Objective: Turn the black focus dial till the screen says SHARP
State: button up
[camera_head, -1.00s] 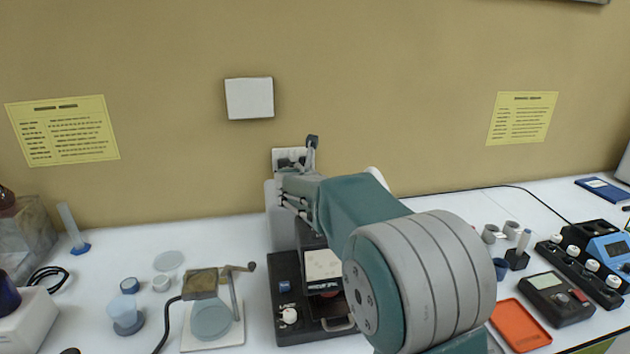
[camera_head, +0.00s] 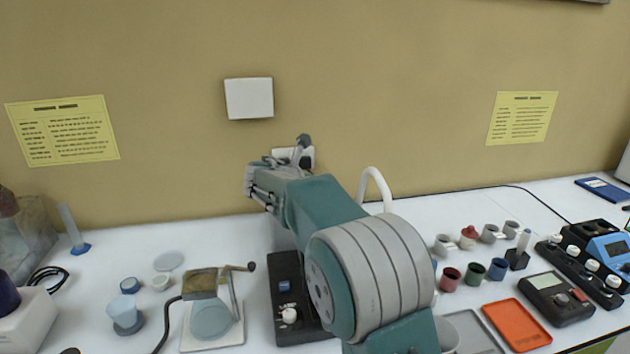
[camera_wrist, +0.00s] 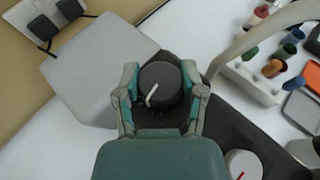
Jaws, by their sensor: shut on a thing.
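In the wrist view the black focus dial (camera_wrist: 163,76) sits between the two fingers of my gripper (camera_wrist: 160,88). The fingers are closed against its left and right sides. A white pointer line on the dial aims to the lower left. In the head view my gripper (camera_head: 256,186) is above the black device base (camera_head: 288,270), and the dial cannot be made out there. My arm covers much of the device. No readable screen shows in either view now, so its wording cannot be told.
A white knob with a red mark (camera_wrist: 243,165) is on the base near the dial. A grey housing (camera_wrist: 95,65) lies left of it. A rack of coloured vials (camera_wrist: 262,75) stands right. An orange tray (camera_head: 518,324) and a meter (camera_head: 557,299) are farther right.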

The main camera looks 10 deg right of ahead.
jog(key=m+g+h, duration=0.2)
jog(key=m+g, duration=0.1)
jog(key=shift+w+a+f+m+g, duration=0.1)
jog(key=shift+a+f+m+g, duration=0.1)
jog(key=shift+m+g, duration=0.1)
jog(key=shift+d+m+g+h, duration=0.1)
jog(key=shift+m+g+h, duration=0.6)
jog(key=shift+m+g, duration=1.3)
jog(key=shift+g, duration=0.2)
jog(key=o, duration=1.2)
jog(key=shift+c, duration=0.2)
jog(key=shift+r, duration=0.1)
jog(key=shift+r+n+t, duration=0.1)
jog(key=shift+n+t, duration=0.6)
jog(key=shift+t, duration=0.1)
